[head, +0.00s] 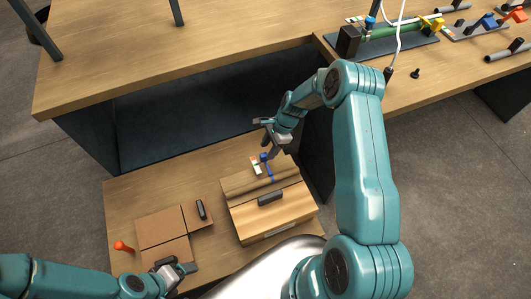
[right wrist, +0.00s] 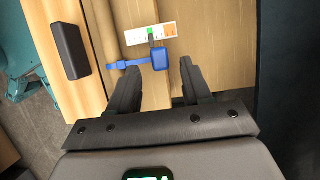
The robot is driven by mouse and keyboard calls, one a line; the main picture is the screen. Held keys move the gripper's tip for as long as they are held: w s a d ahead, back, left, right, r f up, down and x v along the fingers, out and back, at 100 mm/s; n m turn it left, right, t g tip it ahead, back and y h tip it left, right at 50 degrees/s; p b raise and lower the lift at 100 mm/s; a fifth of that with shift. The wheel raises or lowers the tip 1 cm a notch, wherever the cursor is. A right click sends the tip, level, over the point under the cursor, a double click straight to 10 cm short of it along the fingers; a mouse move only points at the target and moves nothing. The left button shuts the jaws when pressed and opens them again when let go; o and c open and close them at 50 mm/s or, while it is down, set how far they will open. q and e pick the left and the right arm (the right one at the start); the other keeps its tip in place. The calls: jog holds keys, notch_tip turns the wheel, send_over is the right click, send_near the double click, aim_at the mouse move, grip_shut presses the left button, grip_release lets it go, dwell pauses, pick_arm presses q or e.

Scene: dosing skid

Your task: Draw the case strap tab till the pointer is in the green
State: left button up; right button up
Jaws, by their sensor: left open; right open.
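The wooden case (head: 268,212) stands on the low shelf, with a dark handle (head: 270,198) on it. A blue strap (right wrist: 124,64) runs across its top to a blue tab (right wrist: 161,50), which also shows in the head view (head: 264,157). Beside the tab lies a pale scale strip (right wrist: 139,35) with green and orange parts. A small dark piece by the tab reaches the strip near the green; I cannot tell exactly where it points. My right gripper (head: 269,143) is open, its fingers on either side of the tab's near end in the wrist view (right wrist: 161,75). My left gripper (head: 180,269) is open and empty.
A cardboard box (head: 160,227), a dark object (head: 201,210) and an orange-red knobbed item (head: 123,247) are on the shelf left of the case. The wooden worktop (head: 200,50) overhangs behind. A dark panel (head: 318,150) stands close on the right. Equipment sits on the right worktop.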

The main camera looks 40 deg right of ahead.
aim_at(265, 155)
jog(key=shift+x, duration=1.85)
grip_shut()
jog(key=shift+f+b, duration=0.1)
jog(key=shift+b, duration=0.4)
jog(key=shift+s, duration=0.1)
grip_release()
jog(key=p+v, duration=0.1)
jog(key=v, duration=1.5)
jog(key=shift+r, duration=0.3)
